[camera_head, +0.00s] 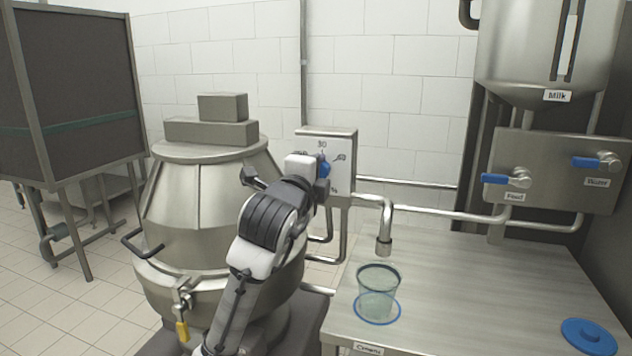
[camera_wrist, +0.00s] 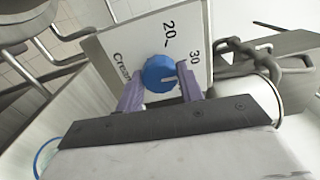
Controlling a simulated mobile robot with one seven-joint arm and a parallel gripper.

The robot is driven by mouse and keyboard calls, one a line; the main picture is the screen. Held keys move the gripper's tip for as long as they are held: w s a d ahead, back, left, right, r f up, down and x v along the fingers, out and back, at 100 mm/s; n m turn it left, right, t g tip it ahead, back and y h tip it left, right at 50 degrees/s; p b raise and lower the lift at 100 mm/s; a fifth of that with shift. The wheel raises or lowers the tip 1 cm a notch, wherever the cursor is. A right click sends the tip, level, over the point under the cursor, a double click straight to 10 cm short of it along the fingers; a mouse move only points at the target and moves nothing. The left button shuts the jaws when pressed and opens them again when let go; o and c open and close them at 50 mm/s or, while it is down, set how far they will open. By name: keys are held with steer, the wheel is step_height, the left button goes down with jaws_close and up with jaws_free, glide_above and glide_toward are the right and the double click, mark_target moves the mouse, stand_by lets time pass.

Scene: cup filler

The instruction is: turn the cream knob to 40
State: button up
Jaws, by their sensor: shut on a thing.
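The cream knob (camera_wrist: 160,72) is a round blue knob on a white dial plate (camera_wrist: 116,52). The plate carries a partly visible Cream label and the numbers 20 and 30. My gripper (camera_wrist: 158,84) has its two purple-looking fingers on either side of the knob, shut on it. In the head view the knob (camera_head: 324,170) shows as a small blue patch beside my gripper, which hides much of the dial. There 30 stands at the dial's top.
A clear cup (camera_head: 377,292) stands within a blue ring on the steel table (camera_head: 470,270), below a spout (camera_head: 384,240). A blue disc (camera_head: 590,337) lies at the table's right. A large steel vessel (camera_head: 205,200) stands left of my arm. Blue-handled valves (camera_head: 500,179) are at the right.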

steer(key=m+b, duration=0.3)
steer(key=m, duration=0.8)
steer(key=shift+f, duration=0.1)
stand_by(0.4)
steer(key=o, duration=1)
steer(key=b+v, duration=0.1)
steer(key=v, duration=1.3)
